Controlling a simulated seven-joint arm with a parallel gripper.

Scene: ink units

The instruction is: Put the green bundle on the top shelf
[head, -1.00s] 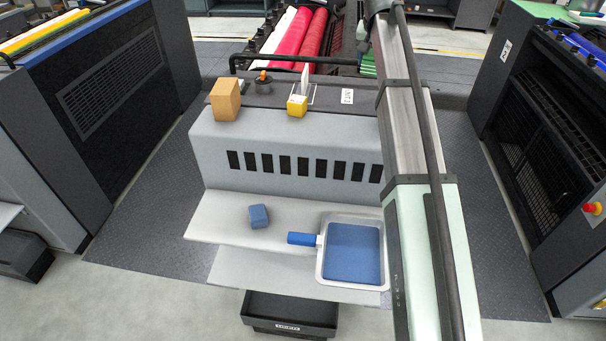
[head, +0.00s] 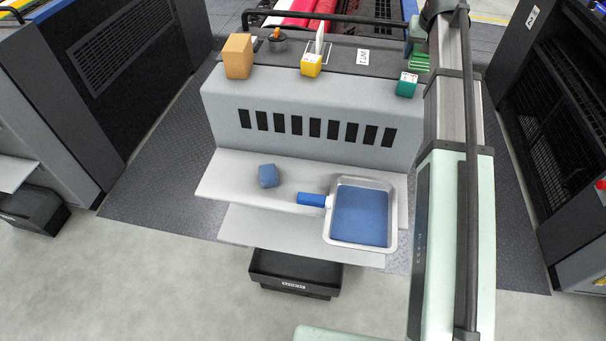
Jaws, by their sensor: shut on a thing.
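A small green bundle (head: 406,85) with a pale top shows at the right front of the unit's dark top surface (head: 345,62), just left of my arm. It looks upright, and no fingers show around it. Whether it rests fully on that surface is hard to tell. My arm runs up the right side of the picture. My gripper does not show, nor does anything it may hold. Below the slotted grey front are two pale shelves, the upper one (head: 225,180) and the lower one (head: 270,240).
An orange-tan block (head: 238,56), a dark cup (head: 277,45) and a yellow bundle (head: 311,67) stand on the top surface. A blue block (head: 268,176) and a metal tray (head: 392,215) with a blue pad and blue handle are on the pale shelves. A black bin (head: 295,272) is below.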

